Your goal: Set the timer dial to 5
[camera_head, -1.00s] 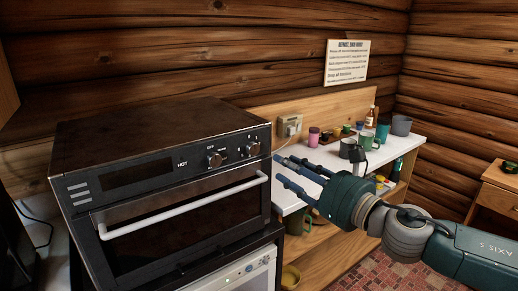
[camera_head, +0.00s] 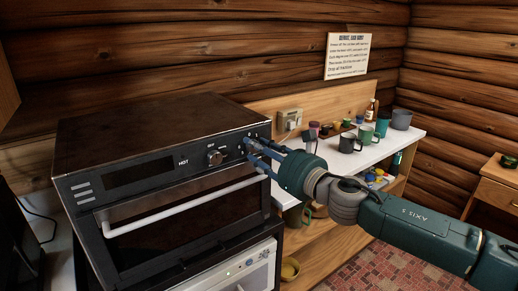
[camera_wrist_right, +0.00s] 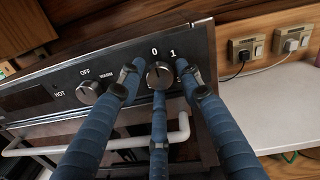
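The timer dial (camera_wrist_right: 160,74) is a round metal knob at the right end of the black oven's front panel, with "0" and "1" printed above it in the right wrist view. Its other marks are hidden behind the fingers. My right gripper (camera_head: 251,150) reaches the panel from the right. In the right wrist view its blue fingers (camera_wrist_right: 159,78) are spread around the dial, left, right and below, with small gaps at the sides; I see no clear grip. In the head view the fingers mostly cover the dial. My left gripper is not in view.
A second knob (camera_head: 214,158), marked OFF, sits left of the dial. The oven's white door handle (camera_head: 185,206) runs just below the fingers. Wall sockets (camera_wrist_right: 245,50) and a white counter (camera_head: 375,154) with mugs and jars stand to the right.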

